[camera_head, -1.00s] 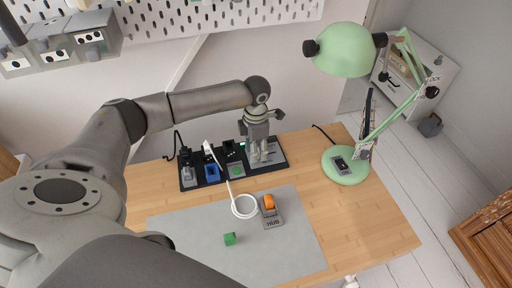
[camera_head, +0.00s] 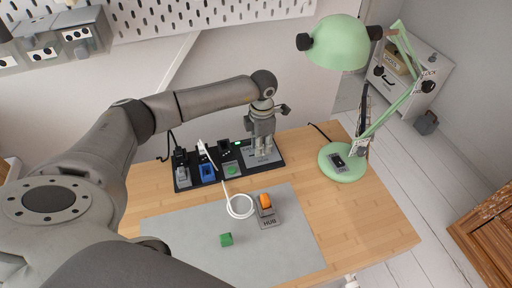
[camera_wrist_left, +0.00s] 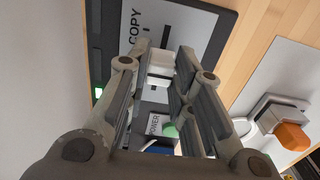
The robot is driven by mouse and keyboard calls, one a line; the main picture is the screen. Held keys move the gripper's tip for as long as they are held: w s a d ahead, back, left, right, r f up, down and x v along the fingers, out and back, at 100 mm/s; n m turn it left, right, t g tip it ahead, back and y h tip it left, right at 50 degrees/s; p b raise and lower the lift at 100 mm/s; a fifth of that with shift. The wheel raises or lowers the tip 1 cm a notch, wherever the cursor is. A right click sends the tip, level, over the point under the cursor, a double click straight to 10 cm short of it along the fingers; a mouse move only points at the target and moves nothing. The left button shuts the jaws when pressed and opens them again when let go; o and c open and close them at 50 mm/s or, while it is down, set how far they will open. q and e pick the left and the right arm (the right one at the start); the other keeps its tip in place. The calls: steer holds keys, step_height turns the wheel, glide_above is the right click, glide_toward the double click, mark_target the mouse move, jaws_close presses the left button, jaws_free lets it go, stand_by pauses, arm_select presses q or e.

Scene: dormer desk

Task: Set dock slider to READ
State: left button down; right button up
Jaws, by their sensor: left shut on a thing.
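The black dock (camera_head: 214,183) lies along the back of the desk, with a grey slider plate (camera_head: 274,159) at its right end. In the left wrist view the plate (camera_wrist_left: 188,22) shows the word COPY and a dark slot. My left gripper (camera_head: 264,155) points down over this plate. In the wrist view its fingers (camera_wrist_left: 158,75) are closed around a pale slider knob (camera_wrist_left: 160,64). The fingers hide part of the plate, and I cannot see a READ label. My right gripper is not in view.
A white cable (camera_head: 239,207) loops onto the grey mat (camera_head: 185,233). A hub (camera_head: 268,219) with an orange part and a green cube (camera_head: 226,239) sit on the mat. A green lamp (camera_head: 343,163) stands to the right. Bare wood lies at front right.

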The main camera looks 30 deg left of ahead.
arm_select(q)
steer(key=c, duration=1.3)
jaws_free()
steer(key=shift+o, duration=0.2)
steer(key=shift+a, duration=0.1)
step_height(320, 180, up, 12)
